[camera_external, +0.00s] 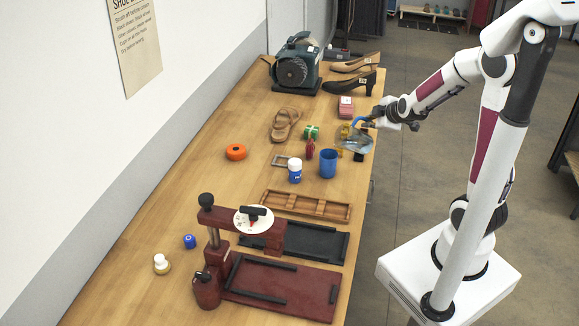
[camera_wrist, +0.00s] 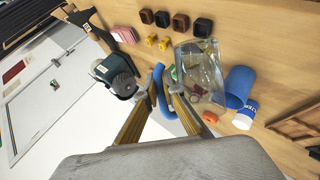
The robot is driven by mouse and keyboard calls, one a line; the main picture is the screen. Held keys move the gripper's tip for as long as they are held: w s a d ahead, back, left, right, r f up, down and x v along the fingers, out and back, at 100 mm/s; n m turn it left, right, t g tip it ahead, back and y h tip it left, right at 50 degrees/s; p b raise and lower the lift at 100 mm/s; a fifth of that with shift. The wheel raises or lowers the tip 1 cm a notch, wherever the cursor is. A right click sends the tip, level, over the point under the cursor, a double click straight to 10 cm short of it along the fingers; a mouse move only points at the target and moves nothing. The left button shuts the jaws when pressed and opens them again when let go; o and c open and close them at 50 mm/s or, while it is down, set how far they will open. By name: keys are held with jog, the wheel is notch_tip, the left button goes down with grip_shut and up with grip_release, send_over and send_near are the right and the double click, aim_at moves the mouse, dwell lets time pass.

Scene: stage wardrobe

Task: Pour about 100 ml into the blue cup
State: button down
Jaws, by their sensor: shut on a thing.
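A clear jug (camera_external: 354,144) with a blue handle (camera_wrist: 157,84) is in my gripper (camera_external: 371,122). My gripper's fingers (camera_wrist: 157,92) are closed around the handle in the wrist view. The jug appears raised at the table's right edge and looks tilted in the external view. Its glassy body (camera_wrist: 200,72) shows to the right of the fingers in the wrist view. I cannot tell the liquid level in it. The blue cup (camera_external: 328,164) stands upright on the table, left of the jug and nearer the camera. In the wrist view the cup (camera_wrist: 241,82) is just right of the jug. No stream shows.
A white-and-blue bottle (camera_external: 295,171) stands left of the cup, and a red bottle (camera_external: 310,149) behind it. A wooden tray (camera_external: 306,205) lies in front.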

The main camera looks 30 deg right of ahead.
jog(key=shift+d+f+m+y+b, duration=0.4)
jog(key=shift+d+f+y, duration=0.15)
jog(key=shift+f, duration=0.4)
dwell(0.9)
jog(key=shift+s+d+f+m+y, duration=0.1)
jog(key=shift+d+f+m+y, duration=0.25)
jog(key=shift+d+y, duration=0.3)
dwell(0.3)
jog(key=shift+d+f, duration=0.2)
jog(key=shift+d, duration=0.05)
jog(key=shift+d+f+m+y, duration=0.2)
jog(key=shift+m+y, duration=0.05)
jog(key=shift+y, duration=0.05)
dwell(0.6)
jog(key=shift+s+d+f+m+t+y+b, duration=0.25)
jog(key=shift+d+f+m+t+y, duration=0.25)
jog(key=shift+d+f+m+y, duration=0.5)
jog(key=shift+s+d+f+m+t+y+b, duration=0.1)
jog(key=shift+d+f+m+t+y+b, duration=0.1)
jog(key=shift+d+f+m+t+y, duration=0.7)
